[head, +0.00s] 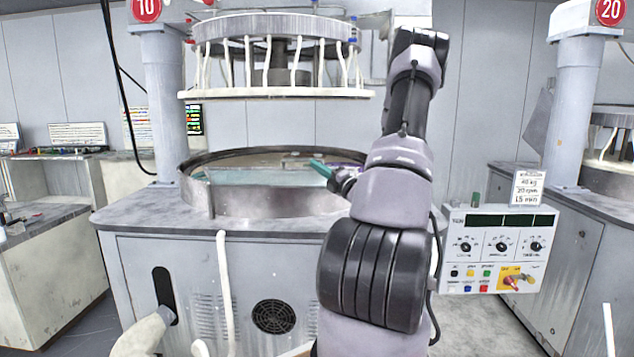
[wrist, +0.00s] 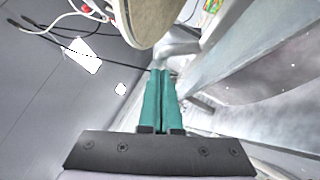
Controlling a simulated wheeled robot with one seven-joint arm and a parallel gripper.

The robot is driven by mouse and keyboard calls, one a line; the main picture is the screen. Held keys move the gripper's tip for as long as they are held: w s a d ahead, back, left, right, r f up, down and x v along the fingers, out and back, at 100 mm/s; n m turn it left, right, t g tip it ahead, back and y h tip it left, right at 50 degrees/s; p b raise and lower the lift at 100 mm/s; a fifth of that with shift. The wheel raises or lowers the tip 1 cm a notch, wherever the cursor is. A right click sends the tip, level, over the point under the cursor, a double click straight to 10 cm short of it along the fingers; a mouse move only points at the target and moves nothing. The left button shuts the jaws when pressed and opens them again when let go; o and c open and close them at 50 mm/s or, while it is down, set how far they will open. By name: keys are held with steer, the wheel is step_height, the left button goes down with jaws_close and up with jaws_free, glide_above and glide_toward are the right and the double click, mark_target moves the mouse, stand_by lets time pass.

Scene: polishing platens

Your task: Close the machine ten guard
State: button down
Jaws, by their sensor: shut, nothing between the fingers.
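Machine ten carries a red round sign reading 10 (head: 146,9) on its grey column (head: 165,100). A low curved wall with a dark rim, seemingly the guard (head: 265,199), runs around the round basin on its top. I cannot tell which part of it moves or how far it stands open. My gripper (head: 322,168) is over the right part of the basin in the head view, its green fingers pointing left. In the wrist view my gripper (wrist: 161,72) has both fingers together with nothing between them. Whether it touches the guard cannot be told.
A round upper head (head: 275,92) with white hoses hangs above the basin. A control panel (head: 497,250) stands at the right front. Machine twenty's column (head: 575,110) is at the far right. A grey bench (head: 45,265) is at the left.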

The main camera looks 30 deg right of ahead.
steer(key=w+d+r+m, duration=0.1)
steer(key=w+d+r+m+g+h, duration=0.1)
steer(key=w+r, duration=0.1)
steer(key=w+d+r+m+g, duration=0.1)
steer(key=w, duration=0.1)
steer(key=shift+w+d+r, duration=0.25)
steer(key=shift+d+r, duration=0.1)
steer(key=shift+d, duration=0.05)
steer(key=shift+w+d+r, duration=0.2)
steer(key=shift+w+d, duration=0.15)
steer(key=shift+w, duration=0.15)
steer(key=shift+w+d+r, duration=0.15)
steer(key=shift+w+d, duration=0.2)
steer(key=shift+w, duration=0.15)
steer(key=shift+r, duration=0.15)
